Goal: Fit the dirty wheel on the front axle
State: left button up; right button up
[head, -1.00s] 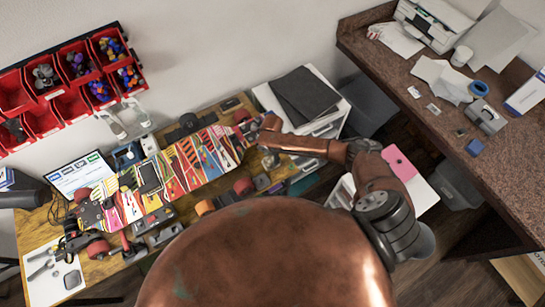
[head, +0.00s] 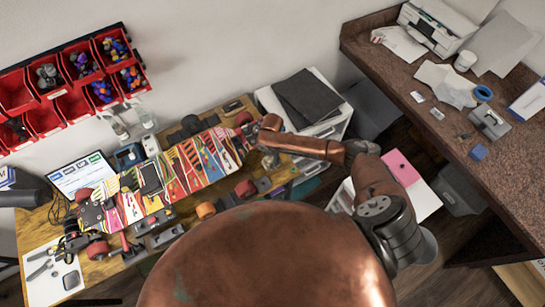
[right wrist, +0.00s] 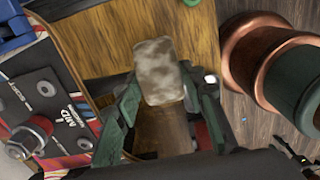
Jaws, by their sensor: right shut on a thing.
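The long board (head: 175,175) with bright striped graphics lies across the wooden workbench. Dark red wheels show near its right end (head: 245,188) and at its left end (head: 97,250). My right gripper (head: 258,143) is at the board's right end. In the right wrist view its green fingers (right wrist: 163,105) are shut on a mottled grey-brown piece, which looks like the dirty wheel (right wrist: 157,65). The held piece is over the wood. Its far side is hidden, and I cannot tell whether it touches an axle. My left gripper is not in view.
A dark panel (right wrist: 45,110) with a red-collared bolt is left of my right gripper in the wrist view. An orange wheel (head: 205,209) and several dark parts lie along the bench's front.

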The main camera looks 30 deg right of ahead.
jog(key=shift+r+p, duration=0.1)
jog(key=shift+p, duration=0.2)
dwell(0.5)
jog(key=shift+w, duration=0.15)
dwell(0.5)
jog(key=o, duration=1.3)
jog(key=shift+c, duration=0.2)
jog(key=shift+c, duration=0.5)
jog(key=shift+c, duration=1)
